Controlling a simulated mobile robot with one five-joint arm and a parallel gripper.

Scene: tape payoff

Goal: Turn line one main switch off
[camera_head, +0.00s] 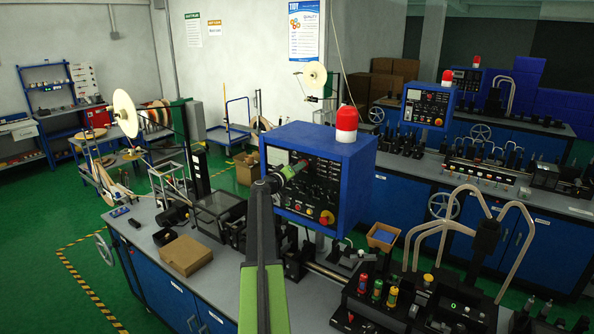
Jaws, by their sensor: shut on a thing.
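The line one control box (355,165) is blue with a black front panel, in the middle of the head view. A red and yellow rotary knob (327,217) sits at the lower right of its panel; it looks like the main switch, but its exact setting is too small to read. My gripper (298,166) is in front of the upper left of the panel, up and left of this knob and apart from it in the picture. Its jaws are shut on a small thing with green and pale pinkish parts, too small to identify. Whether it touches the panel cannot be told.
A red beacon (346,124) stands on the box. Small buttons and a red button (298,207) lie near the knob. Below are a cardboard box (186,255), an open bin (383,236) and a black machine with curved pale tubes (487,240). Green floor is free at left.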

